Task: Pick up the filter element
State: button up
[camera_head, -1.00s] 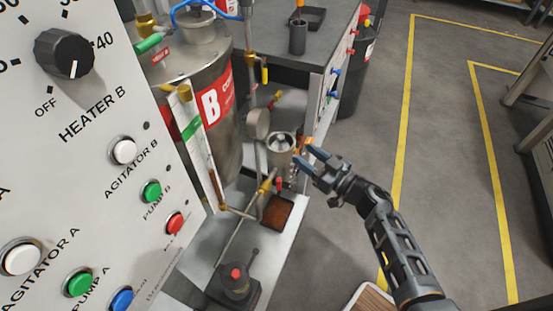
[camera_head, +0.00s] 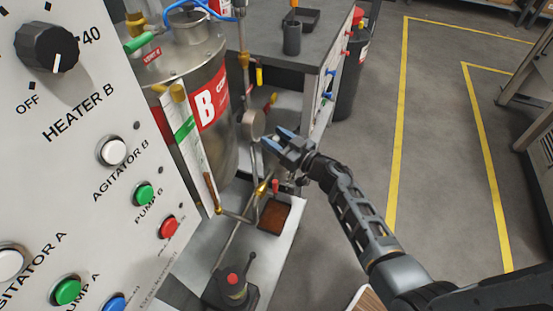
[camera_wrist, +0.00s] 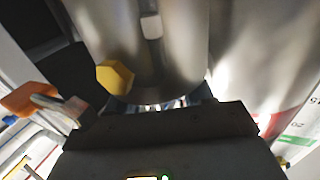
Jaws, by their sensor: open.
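I cannot pick out the filter element for certain. A second ago the head view showed a small open steel cup with a pale round top beside the pipework; my gripper (camera_head: 275,140) now covers that spot. My gripper is open, its two blue-tipped fingers pointing left toward the pipes, with nothing seen between them. In the wrist view a curved rim with pale bits (camera_wrist: 155,104) shows just past the dark gripper body; the rest of it is hidden.
Steel tank B (camera_head: 205,100) stands close on the left, with a round gauge (camera_head: 253,123) and pipes beside it. A brown-filled tray (camera_head: 273,216) lies below. In the wrist view, a yellow knob (camera_wrist: 115,77) and an orange handle (camera_wrist: 28,98) are near. Floor on the right is clear.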

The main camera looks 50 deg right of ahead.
jog(key=shift+c, duration=0.4)
grip_shut()
